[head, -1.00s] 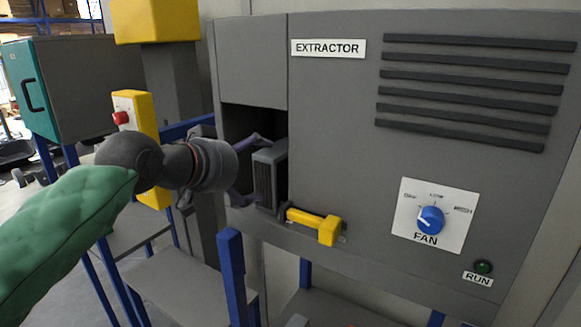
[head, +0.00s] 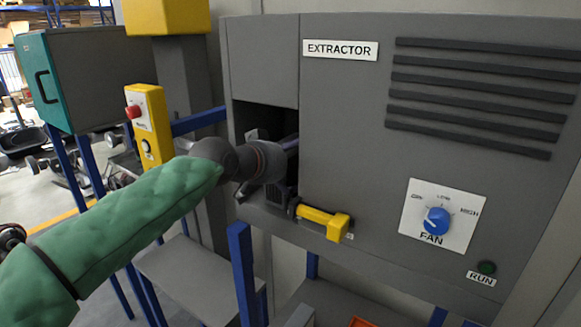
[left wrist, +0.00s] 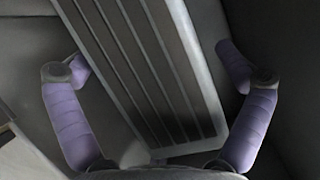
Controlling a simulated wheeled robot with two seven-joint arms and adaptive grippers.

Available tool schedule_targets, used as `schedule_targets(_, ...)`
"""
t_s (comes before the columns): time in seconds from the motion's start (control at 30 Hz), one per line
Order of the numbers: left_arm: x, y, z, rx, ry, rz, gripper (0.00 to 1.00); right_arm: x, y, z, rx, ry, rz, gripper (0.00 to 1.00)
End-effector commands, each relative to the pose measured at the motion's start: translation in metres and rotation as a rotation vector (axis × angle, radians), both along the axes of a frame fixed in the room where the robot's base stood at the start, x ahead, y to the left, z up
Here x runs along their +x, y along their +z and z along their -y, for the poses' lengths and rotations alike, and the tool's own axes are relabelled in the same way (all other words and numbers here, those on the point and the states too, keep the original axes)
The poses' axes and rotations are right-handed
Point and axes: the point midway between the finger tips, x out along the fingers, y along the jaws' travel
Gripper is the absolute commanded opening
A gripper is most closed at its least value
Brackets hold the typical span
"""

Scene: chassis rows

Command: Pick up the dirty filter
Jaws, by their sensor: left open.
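The filter is a grey block with a slatted face, sitting in the dark open slot (head: 246,118) at the lower left of the extractor. In the head view it is mostly hidden behind my left gripper (head: 284,168), which reaches into the slot mouth. In the left wrist view the filter (left wrist: 150,62) fills the middle, tilted in the picture. There my left gripper (left wrist: 155,68) is open, with one purple-wrapped finger on each side of the filter. I cannot tell whether either finger touches it. My right gripper is not in view.
The extractor (head: 345,110) has a yellow handle (head: 322,219) just right of the slot's lower edge and a blue fan knob (head: 437,221). A yellow box with a red button (head: 150,125) stands to the left. A grey shelf (head: 195,275) lies below.

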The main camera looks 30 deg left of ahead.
Motion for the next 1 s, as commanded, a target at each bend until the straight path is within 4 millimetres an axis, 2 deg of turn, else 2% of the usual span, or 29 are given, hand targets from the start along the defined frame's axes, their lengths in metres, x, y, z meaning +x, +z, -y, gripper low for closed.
schedule_targets(0.2,0.001,0.000,0.000,0.000,0.001,0.002,1.00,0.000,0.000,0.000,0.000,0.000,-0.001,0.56)
schedule_targets(0.27,0.001,0.000,0.000,0.000,0.001,0.001,0.86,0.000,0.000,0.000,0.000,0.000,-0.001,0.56)
schedule_targets(0.43,0.001,0.000,0.000,0.000,0.000,0.001,0.38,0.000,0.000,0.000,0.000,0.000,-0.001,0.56)
schedule_targets(0.8,0.001,0.002,0.000,0.000,0.000,0.002,0.36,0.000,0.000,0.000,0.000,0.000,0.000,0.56)
schedule_targets(1.0,0.001,0.015,0.000,0.001,0.000,0.004,0.36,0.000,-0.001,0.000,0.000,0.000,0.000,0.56)
